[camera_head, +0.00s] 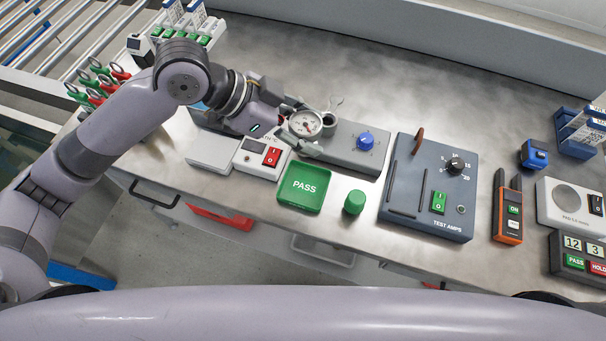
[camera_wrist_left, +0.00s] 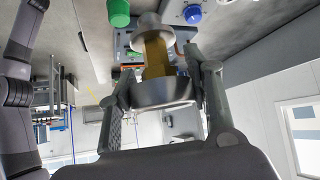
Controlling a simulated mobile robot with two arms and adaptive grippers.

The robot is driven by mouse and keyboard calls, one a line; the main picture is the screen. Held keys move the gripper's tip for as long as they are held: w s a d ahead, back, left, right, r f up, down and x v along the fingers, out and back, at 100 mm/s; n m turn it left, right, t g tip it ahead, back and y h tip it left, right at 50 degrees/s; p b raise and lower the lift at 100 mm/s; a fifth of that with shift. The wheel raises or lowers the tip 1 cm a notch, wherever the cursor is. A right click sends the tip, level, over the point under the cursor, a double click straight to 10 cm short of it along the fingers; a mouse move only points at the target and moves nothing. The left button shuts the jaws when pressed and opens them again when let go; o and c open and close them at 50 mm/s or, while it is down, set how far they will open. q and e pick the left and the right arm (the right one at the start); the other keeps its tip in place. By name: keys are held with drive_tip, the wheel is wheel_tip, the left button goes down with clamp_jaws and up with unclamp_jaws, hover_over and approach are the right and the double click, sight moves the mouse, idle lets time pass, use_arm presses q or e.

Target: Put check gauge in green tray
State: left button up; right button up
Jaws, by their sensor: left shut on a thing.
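The check gauge (camera_head: 305,124) has a round white dial with a metal rim. It is between the fingers of my left gripper (camera_head: 302,132), above the grey station with the blue knob. In the left wrist view, the gripper (camera_wrist_left: 160,75) is shut on the gauge (camera_wrist_left: 163,92). The gauge's brass stem points to a silver round fitting (camera_wrist_left: 153,24); I cannot tell whether they are joined. The green tray (camera_head: 304,187), marked PASS, lies empty at the bench's front edge, below the gauge in the picture. My right gripper is not in view.
A green cylinder (camera_head: 354,202) stands right of the tray. A red-switch box (camera_head: 262,157) is at its upper left. The grey station (camera_head: 352,151) is behind it. The TEST AMPS box (camera_head: 429,186) and an orange handheld meter (camera_head: 508,211) are further right.

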use_arm(q)
wheel_tip(320, 180, down, 14)
drive_tip(key=shift+f+p, duration=0.15)
drive_tip(key=shift+p, duration=0.15)
drive_tip(key=shift+s+f, duration=0.1)
drive_tip(key=shift+f, duration=0.1)
drive_tip(key=o, duration=1.4)
drive_tip(key=shift+o, duration=0.2)
drive_tip(key=shift+r, duration=0.3)
drive_tip(key=b+v, duration=0.1)
drive_tip(key=v, duration=1.1)
